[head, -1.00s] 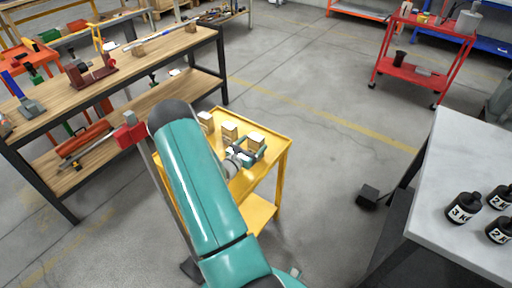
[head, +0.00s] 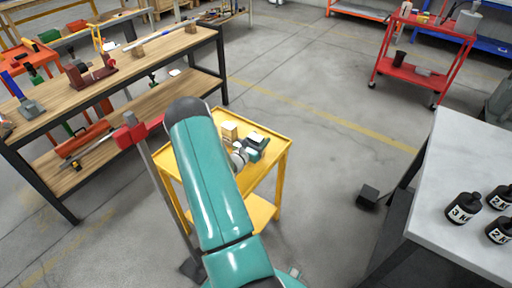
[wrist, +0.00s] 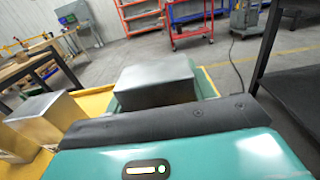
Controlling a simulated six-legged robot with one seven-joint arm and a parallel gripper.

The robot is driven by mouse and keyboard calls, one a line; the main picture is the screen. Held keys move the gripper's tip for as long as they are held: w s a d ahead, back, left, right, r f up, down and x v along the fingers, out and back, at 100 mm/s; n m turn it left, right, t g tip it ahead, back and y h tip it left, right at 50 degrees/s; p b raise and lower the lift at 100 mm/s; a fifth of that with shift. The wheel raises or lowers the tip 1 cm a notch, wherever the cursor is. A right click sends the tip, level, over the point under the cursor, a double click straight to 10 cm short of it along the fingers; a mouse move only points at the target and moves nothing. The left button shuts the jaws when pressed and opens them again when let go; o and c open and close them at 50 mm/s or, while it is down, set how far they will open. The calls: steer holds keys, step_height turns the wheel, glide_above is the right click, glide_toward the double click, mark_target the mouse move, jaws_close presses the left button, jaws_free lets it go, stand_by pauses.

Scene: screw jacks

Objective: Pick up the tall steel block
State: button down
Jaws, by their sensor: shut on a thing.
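A grey steel block (wrist: 157,82) is between the jaws of my gripper (wrist: 160,110) in the wrist view, with its flat top showing above the dark finger edge. In the head view my gripper (head: 246,152) is at the right part of the yellow trolley's top, shut on this block (head: 256,137). Its lower part is hidden, so I cannot tell its height or whether it touches the trolley. Another block (head: 229,131) stands to its left. The wrist view shows two blocks at the left, one nearer the middle (wrist: 47,112) and one at the edge (wrist: 12,146).
The yellow trolley (head: 279,146) has a raised rim. A wooden workbench (head: 170,45) with tools stands to the left. A grey table (head: 470,150) with black weights (head: 463,208) is at the right. A red cart (head: 423,45) stands farther back.

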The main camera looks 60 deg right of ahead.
steer(key=shift+r, duration=0.6)
step_height(320, 180, up, 2)
steer(key=shift+r, duration=0.2)
steer(key=w+a+r, duration=0.6)
steer(key=a+r, duration=0.3)
steer(key=a, duration=0.3)
steer(key=shift+w+a+r, duration=0.2)
steer(key=shift+w+r, duration=0.05)
